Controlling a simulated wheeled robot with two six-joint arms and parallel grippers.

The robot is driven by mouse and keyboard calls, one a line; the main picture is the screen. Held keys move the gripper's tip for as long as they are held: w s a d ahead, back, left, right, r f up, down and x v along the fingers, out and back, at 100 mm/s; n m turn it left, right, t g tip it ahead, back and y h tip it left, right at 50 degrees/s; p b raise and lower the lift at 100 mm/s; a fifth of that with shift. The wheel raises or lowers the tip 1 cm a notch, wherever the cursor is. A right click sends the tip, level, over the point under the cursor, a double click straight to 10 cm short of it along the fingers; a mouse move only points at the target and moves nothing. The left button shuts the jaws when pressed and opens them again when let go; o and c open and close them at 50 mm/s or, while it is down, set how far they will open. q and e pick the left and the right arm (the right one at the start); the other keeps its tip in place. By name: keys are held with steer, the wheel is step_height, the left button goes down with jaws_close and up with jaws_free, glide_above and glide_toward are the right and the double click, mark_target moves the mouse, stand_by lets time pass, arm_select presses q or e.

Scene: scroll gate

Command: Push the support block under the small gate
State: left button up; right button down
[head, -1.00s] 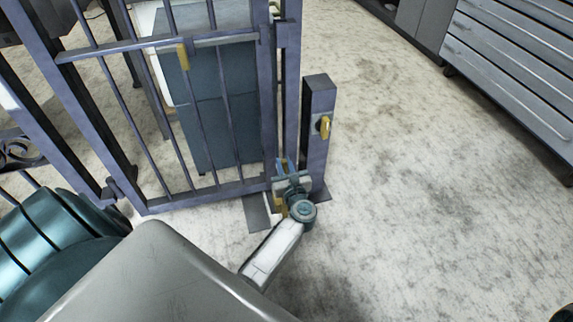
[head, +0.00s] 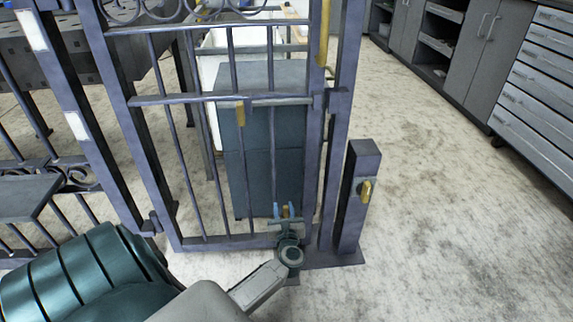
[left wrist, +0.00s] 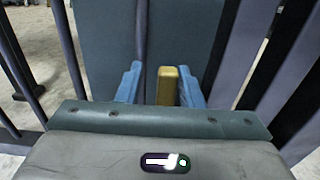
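The small gate (head: 222,101), purple-grey with vertical bars, stands upright in front of me in the head view. My left gripper (head: 285,212) is low at its bottom right corner. In the left wrist view the two blue fingers (left wrist: 158,86) are spread, with a gold upright piece (left wrist: 168,86) between them. There is a gap at its left side; contact on the right is unclear. I cannot tell whether this piece belongs to the support block. The block is not clearly seen; the gripper and arm hide the floor there. My right gripper is not in view.
A short post (head: 357,200) with a gold catch stands right of the gate. A blue-grey cabinet (head: 262,150) is behind the bars. A dark table (head: 120,60) is at the back left. Drawer units (head: 535,90) line the right. The floor between is clear.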

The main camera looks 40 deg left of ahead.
arm_select(q)
steer(key=p+v, duration=0.2)
steer(key=v, duration=0.9)
stand_by(0.5)
